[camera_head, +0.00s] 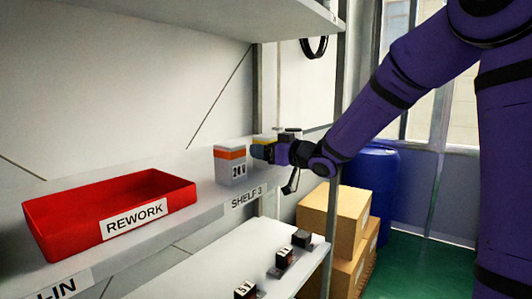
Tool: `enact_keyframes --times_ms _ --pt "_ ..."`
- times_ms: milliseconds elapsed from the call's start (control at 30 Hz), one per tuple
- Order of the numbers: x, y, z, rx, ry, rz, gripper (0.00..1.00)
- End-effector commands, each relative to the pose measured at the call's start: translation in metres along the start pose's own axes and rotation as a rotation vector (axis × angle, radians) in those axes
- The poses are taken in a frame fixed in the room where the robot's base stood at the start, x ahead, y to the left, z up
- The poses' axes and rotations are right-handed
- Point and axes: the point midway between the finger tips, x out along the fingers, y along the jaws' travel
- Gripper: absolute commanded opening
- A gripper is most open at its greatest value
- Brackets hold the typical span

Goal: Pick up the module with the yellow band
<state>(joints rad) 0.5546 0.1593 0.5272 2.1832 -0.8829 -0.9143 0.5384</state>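A white module with a yellow band (262,138) stands on the shelf, just behind and right of another module; only its upper part shows. That nearer module is white with an orange band (230,154) and reads "24V". My gripper (259,151) is at the yellow-banded module, in front of it and close to the right side of the orange-banded one. My gripper and wrist hide most of the yellow-banded module. The fingers are too small and covered to show whether they are open or shut on it.
A red tray (60,217) labelled REWORK stands on the same shelf (190,208) at left. An upper shelf (215,12) overhangs. A lower shelf (215,262) holds small dark blocks (284,257). Cardboard boxes (333,217) and a blue drum (385,180) stand at right.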

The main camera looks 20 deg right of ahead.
Motion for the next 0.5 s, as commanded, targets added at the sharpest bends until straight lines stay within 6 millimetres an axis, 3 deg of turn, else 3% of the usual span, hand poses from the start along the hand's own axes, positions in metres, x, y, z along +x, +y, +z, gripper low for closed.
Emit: enact_keyframes --times_ms 33,167,500 --pt "-0.0002 0.0001 0.0000 0.000 0.000 0.000 0.58" --pt "-0.0002 0.0001 0.0000 0.000 0.000 0.000 0.29" --pt "-0.0001 0.0001 -0.0011 -0.001 0.001 0.000 0.28"
